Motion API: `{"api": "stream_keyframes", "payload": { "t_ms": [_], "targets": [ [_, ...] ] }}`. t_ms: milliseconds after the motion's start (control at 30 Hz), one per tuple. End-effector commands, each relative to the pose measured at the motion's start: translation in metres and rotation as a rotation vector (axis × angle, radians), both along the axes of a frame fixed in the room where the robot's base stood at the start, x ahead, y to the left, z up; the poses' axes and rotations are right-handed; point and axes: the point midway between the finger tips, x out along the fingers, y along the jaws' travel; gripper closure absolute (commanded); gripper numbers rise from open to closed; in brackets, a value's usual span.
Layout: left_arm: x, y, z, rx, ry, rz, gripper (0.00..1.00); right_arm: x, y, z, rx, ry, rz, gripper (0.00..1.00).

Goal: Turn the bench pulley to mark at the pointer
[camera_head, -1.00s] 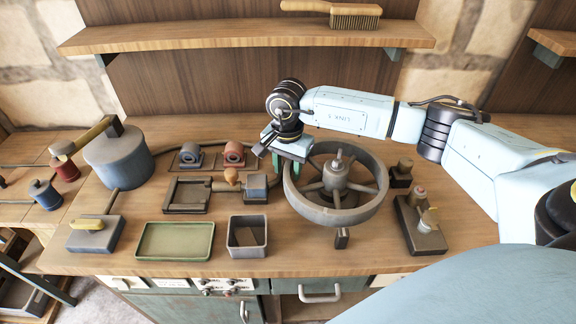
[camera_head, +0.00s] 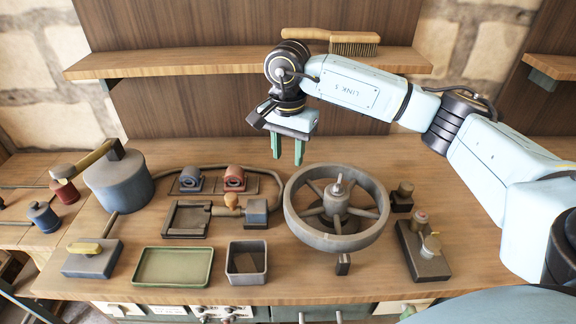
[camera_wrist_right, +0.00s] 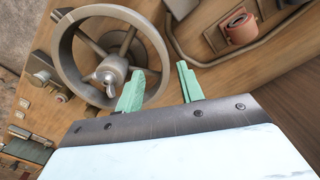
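The bench pulley (camera_head: 312,235) is a grey spoked wheel with a raised hub, lying flat on the right half of the bench. It also shows in the right wrist view (camera_wrist_right: 66,50). A small dark block (camera_head: 343,264) stands at its front rim and may be the pointer. I cannot make out a mark on the rim. My right gripper (camera_head: 287,160) is above and behind the pulley's left side, clear of it. Its two green fingers are apart with nothing between them, also in the right wrist view (camera_wrist_right: 160,90). My left gripper is not in view.
Left of the pulley are a green tray (camera_head: 140,282), a square bin (camera_head: 232,283), a dark fixture (camera_head: 165,220) and blue and red blocks (camera_head: 234,180). A block with knobs (camera_head: 425,262) stands to the right. A shelf (camera_head: 190,62) with a brush (camera_head: 353,44) runs behind.

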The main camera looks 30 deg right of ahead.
Motion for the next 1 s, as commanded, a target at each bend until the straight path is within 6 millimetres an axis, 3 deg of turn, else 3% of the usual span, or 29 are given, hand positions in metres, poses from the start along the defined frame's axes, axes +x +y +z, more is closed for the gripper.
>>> {"api": "stream_keyframes", "payload": {
  "t_ms": [367, 567, 667, 1000],
  "targets": [
    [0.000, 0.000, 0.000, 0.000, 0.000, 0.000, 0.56, 0.000, 0.000, 0.007, 0.000, 0.000, 0.000, 0.64],
    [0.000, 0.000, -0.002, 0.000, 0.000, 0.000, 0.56, -0.001, -0.001, 0.005, 0.001, 0.010, -0.112, 0.90],
    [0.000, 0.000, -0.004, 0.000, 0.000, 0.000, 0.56, -0.002, -0.002, 0.002, 0.001, 0.027, -0.299, 1.00],
    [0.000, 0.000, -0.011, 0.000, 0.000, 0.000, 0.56, -0.009, -0.007, -0.007, -0.039, 0.102, -1.162, 1.00]
  ]
}}
